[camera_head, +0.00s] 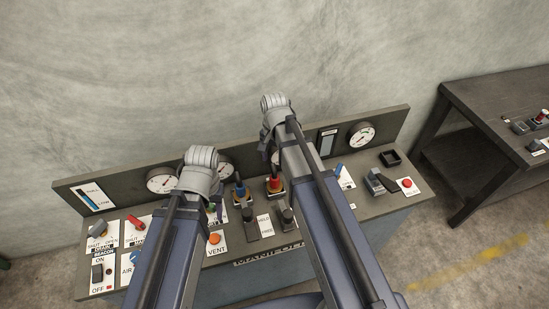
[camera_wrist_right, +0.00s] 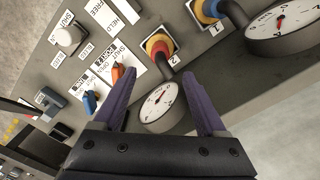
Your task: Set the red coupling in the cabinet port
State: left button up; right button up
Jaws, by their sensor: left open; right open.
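The red coupling (camera_head: 275,184) stands on the console at a square, yellow-edged port plate, right of a similar blue coupling (camera_head: 239,190). In the right wrist view the red coupling (camera_wrist_right: 159,47) shows a yellow ring and a dark bent neck, beside a label "2"; how deep it sits I cannot tell. My right gripper (camera_wrist_right: 159,76) is open and empty, its purple fingers apart, with the coupling beyond the fingertips. In the head view my right gripper (camera_head: 268,150) is above the console's back panel. My left gripper (camera_head: 215,205) is open, mostly hidden behind its wrist, low over the console's left half.
The console (camera_head: 235,226) carries gauges (camera_head: 362,136), switches, a red lever (camera_head: 135,223) and an orange vent button (camera_head: 214,239). A black open box (camera_head: 390,158) sits at its right. A dark side table (camera_head: 490,110) stands apart at the right, holding another red-topped part (camera_head: 541,116).

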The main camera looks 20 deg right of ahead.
pick_arm(q)
jog(key=shift+r, duration=0.1)
pick_arm(e)
jog(key=s+a+n+h, duration=0.1)
jog(key=s+a+n, duration=0.9)
jog(key=s+n, duration=0.2)
jog(key=shift+s+a+r, duration=0.15)
jog(key=shift+s+a, duration=0.1)
jog(key=shift+s, duration=0.9)
